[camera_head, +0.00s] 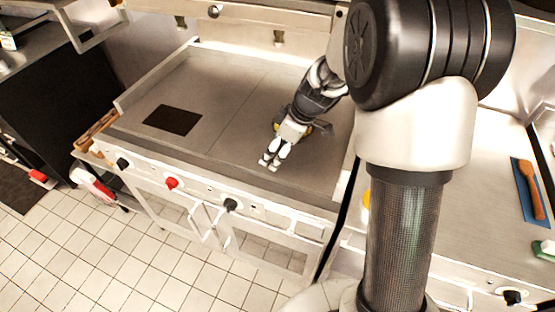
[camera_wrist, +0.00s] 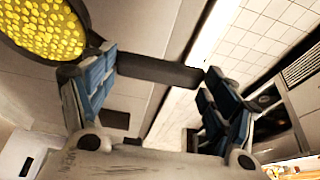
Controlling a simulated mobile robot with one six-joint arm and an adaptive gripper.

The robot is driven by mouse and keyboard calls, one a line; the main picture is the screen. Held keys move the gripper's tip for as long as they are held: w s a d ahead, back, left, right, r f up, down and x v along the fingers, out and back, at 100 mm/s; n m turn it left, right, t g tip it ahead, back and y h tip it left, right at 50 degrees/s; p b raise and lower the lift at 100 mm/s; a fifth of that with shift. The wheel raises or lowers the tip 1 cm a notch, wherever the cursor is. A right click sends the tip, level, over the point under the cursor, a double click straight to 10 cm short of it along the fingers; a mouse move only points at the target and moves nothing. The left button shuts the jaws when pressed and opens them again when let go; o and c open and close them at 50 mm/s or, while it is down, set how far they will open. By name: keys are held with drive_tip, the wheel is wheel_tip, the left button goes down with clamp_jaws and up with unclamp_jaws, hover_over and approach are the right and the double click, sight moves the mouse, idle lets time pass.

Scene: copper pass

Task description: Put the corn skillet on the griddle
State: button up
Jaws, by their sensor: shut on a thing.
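The corn skillet (camera_wrist: 40,28), a dark round pan full of yellow corn, shows at the upper left of the wrist view, cut off by the frame edge. Its dark handle runs to the right between the fingers of my gripper (camera_wrist: 160,90), which is shut on it. In the head view my gripper (camera_head: 272,160) is over the right part of the grey griddle (camera_head: 215,85), close to its front rail. There the skillet is mostly hidden behind my gripper. I cannot tell whether the pan touches the griddle.
A dark square patch (camera_head: 172,120) lies on the griddle's left part. Knobs line the griddle front. To the right, a counter holds a blue board (camera_head: 531,190) with a wooden utensil (camera_head: 529,188). My arm hides part of that counter. The griddle's middle is clear.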

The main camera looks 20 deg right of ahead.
drive_tip(key=shift+w+f+b, duration=0.1)
drive_tip(key=shift+f+b, duration=0.5)
drive_tip(key=shift+f, duration=1.6)
drive_tip(key=o, duration=1.9)
drive_tip(key=shift+c, duration=0.2)
drive_tip(key=shift+r, duration=0.15)
drive_tip(key=shift+d+r, duration=0.1)
drive_tip(key=shift+r, duration=0.2)
drive_tip(key=p+v, duration=0.3)
drive_tip(key=v, duration=0.8)
drive_tip(key=s+a+r+m+h, duration=0.2)
drive_tip(key=s+a+r+m, duration=0.2)
drive_tip(key=s+r, duration=0.65)
drive_tip(key=s+m+t+h, duration=0.1)
drive_tip(key=s+m, duration=0.5)
drive_tip(key=s, duration=0.9)
drive_tip(key=shift+d+m+t+h, duration=0.3)
drive_tip(key=shift+m+t, duration=0.1)
drive_tip(key=shift+t, duration=0.1)
